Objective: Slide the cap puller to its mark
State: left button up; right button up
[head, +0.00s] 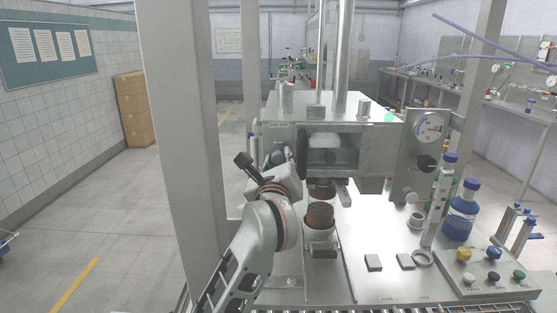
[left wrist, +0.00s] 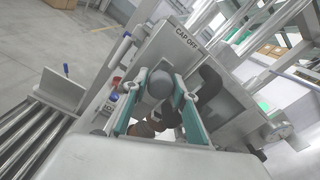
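The CAP OFF station (head: 277,126) is on the left of the steel filling machine; its label also shows in the left wrist view (left wrist: 188,38). A round grey knob (left wrist: 160,85), seemingly the cap puller's handle, sticks out below that label. My left gripper (head: 282,158) is at this station, its fingers mostly hidden by my wrist in the head view. In the left wrist view its teal-padded fingers (left wrist: 160,88) stand apart on either side of the knob and look open. Contact with the knob is unclear. The puller's mark is not distinguishable. My right gripper is not in view.
A brown-capped container (head: 319,217) stands on the track in front of the machine, with another brown top behind it. A blue bottle (head: 462,212), a button panel (head: 487,272) and a pressure gauge (head: 428,126) are to the right. A thick post (head: 180,150) stands left of my arm.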

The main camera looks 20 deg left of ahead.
pick_arm(q)
grip_shut()
notch_tip(320, 180, up, 5)
jog(key=p, duration=0.3)
jog(key=o, duration=0.7)
grip_release()
jog(key=shift+f, duration=0.1)
jog(key=shift+c, duration=0.2)
jog(key=v, duration=0.7)
jog(key=shift+s, duration=0.25)
jog(key=shift+d, duration=0.15)
